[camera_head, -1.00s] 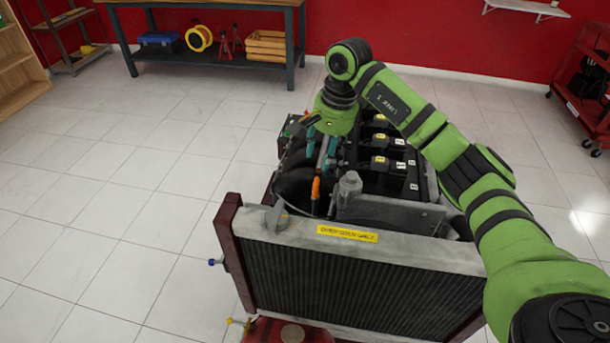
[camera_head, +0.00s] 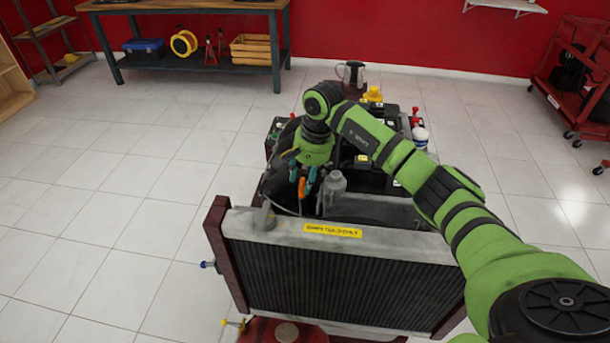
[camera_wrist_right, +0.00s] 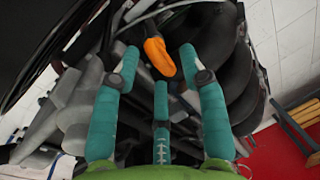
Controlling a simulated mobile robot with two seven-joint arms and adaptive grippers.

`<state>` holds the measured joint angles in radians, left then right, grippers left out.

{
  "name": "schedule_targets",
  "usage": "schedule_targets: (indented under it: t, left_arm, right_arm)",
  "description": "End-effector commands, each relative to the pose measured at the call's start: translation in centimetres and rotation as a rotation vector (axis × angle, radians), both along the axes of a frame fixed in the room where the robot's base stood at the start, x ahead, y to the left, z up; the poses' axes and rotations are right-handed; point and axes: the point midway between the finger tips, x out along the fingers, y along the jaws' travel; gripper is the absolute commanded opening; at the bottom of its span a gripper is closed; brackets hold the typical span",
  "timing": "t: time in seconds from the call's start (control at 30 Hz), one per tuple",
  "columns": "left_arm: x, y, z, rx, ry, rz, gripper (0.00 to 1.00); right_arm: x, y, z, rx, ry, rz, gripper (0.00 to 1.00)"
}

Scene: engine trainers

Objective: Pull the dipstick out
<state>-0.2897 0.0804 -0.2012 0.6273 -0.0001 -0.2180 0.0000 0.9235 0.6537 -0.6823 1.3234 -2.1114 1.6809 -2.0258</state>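The dipstick shows as an orange handle (camera_head: 302,187) at the front left of the engine (camera_head: 367,181), behind the radiator. The handle also shows in the right wrist view (camera_wrist_right: 157,56), near the top middle; the rest of the dipstick cannot be made out. My right gripper (camera_head: 303,172) is directly at the handle, its teal fingers spread. In the right wrist view my right gripper (camera_wrist_right: 160,62) is open, with the handle between and slightly beyond the fingertips. I cannot tell whether any finger touches it. My left gripper is not in view.
The radiator (camera_head: 340,275) stands in front, with a grey capped neck (camera_head: 334,185) just right of the handle. Dark hoses and engine parts crowd the gripper. The floor (camera_head: 110,220) at the left is clear.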

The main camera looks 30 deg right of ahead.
Motion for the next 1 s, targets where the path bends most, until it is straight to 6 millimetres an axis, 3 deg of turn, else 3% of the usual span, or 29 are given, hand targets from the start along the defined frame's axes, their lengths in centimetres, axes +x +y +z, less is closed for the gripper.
schedule_targets:
  t: [0.03, 0.1, 0.4, 0.73, 0.83, 1.0]
  left_arm:
    - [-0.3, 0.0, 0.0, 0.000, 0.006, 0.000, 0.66]
    - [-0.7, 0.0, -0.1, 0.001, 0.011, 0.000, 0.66]
    - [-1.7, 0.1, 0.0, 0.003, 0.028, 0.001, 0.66]
    - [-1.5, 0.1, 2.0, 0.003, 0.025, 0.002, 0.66]
    - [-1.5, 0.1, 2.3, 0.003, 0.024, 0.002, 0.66]
    - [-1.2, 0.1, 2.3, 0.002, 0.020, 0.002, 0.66]
  right_arm:
    - [0.0, 0.0, 0.0, 0.000, 0.000, 0.000, 0.23]
    - [0.0, 0.0, 0.0, 0.000, -0.001, 0.000, 0.00]
    - [0.2, 0.0, 0.5, 0.000, -0.007, -0.002, 0.00]
    - [0.3, 0.0, 7.6, 0.002, -0.013, -0.004, 0.00]
    - [0.3, 0.0, 8.8, 0.001, -0.012, -0.005, 0.00]
    - [0.2, 0.0, 9.2, 0.002, -0.011, -0.006, 0.00]
